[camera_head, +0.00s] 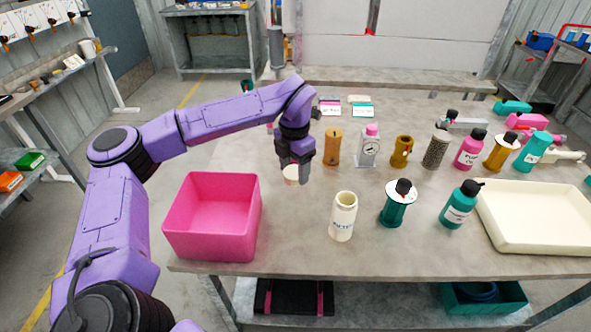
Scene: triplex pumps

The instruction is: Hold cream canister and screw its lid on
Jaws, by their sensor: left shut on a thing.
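The cream canister (342,222) stands upright near the front edge of the table, with its mouth open and a label on its front. My left gripper (294,172) points down, left of and behind the canister. It is shut on a small cream lid (289,173), which is partly hidden by the fingers. I cannot tell whether the lid touches the table. The lid is apart from the canister. My right gripper is not in view.
A pink bin (212,250) stands left of the canister. A teal spool-like part (396,208), a teal bottle (458,207) and a cream tray (545,245) stand to the right. Several bottles and cylinders, including an orange cylinder (333,148), stand behind. The table between gripper and canister is clear.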

